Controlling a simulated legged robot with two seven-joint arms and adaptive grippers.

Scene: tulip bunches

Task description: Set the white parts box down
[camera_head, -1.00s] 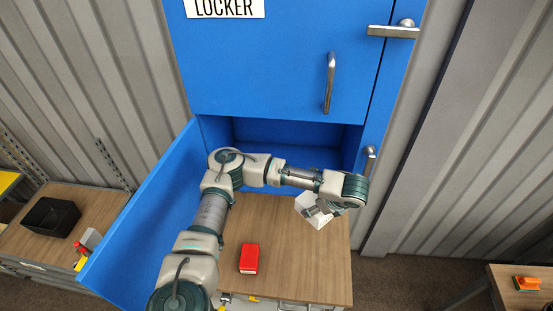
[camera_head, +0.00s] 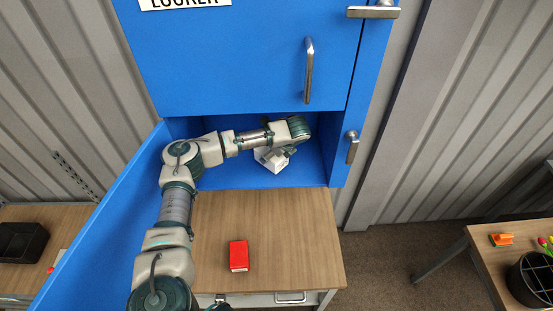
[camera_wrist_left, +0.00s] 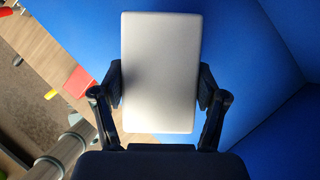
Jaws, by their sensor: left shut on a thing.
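The white parts box (camera_head: 271,160) is in the lower opening of the blue locker (camera_head: 240,60), over the floor of that compartment. My left gripper (camera_wrist_left: 160,86) is shut on it, one finger on each long side in the wrist view. The box (camera_wrist_left: 161,50) fills the middle of that view and looks plain pale grey there. In the head view my wrist covers part of the box. I cannot tell if its underside touches the compartment floor. My right gripper is not in view.
The open blue door (camera_head: 95,235) stands left of my left arm. A red box (camera_head: 238,255) lies on the wooden bench (camera_head: 290,230) in front of the locker. A black bin (camera_head: 22,242) is at the left; a table with a black pot (camera_head: 535,280) is at the right.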

